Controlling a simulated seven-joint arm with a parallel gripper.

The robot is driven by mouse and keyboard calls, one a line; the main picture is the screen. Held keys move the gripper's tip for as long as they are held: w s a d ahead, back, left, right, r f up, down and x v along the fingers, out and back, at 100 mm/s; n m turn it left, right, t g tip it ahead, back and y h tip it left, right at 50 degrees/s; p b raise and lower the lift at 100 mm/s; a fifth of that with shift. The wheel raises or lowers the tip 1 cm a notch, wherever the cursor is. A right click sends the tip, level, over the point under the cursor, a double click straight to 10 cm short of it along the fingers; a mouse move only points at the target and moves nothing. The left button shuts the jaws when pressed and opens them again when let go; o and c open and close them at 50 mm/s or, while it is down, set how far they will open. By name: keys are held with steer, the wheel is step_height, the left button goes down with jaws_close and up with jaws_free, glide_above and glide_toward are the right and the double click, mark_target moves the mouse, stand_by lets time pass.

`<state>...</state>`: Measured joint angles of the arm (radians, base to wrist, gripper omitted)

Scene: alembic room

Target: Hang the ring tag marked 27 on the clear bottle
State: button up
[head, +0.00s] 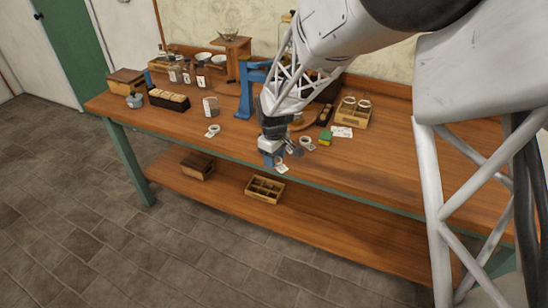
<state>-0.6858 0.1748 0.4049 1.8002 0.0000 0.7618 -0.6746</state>
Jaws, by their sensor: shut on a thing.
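My gripper (274,160) hangs at the front edge of the workbench, fingers pointing down. It is shut on a small white ring tag (282,168); its number is too small to read.
A blue stand (246,98) rises behind and left of the gripper. A dark box of pale blocks (168,99) and a labelled glass or card (210,107) stand left. A wooden tray with jars (351,117) stands right. The front left bench top is mostly clear.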

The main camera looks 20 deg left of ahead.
steer(key=w+a+r+m, duration=0.1)
steer(key=w+r, duration=0.3)
steer(key=w, duration=0.5)
steer(key=w+a+r+m, duration=0.1)
steer(key=w+r, duration=0.4)
steer(key=w, duration=0.4)
steer(key=w+a+r+m, duration=0.1)
steer(key=w+r, duration=0.4)
steer(key=w, duration=0.4)
steer(key=shift+w+a+m, duration=0.1)
steer(key=shift+a+m, duration=0.2)
steer(key=shift+w+r, duration=0.35)
steer(key=shift+w, duration=0.3)
steer(key=shift+f, duration=0.25)
steer(key=shift+f, duration=4.35)
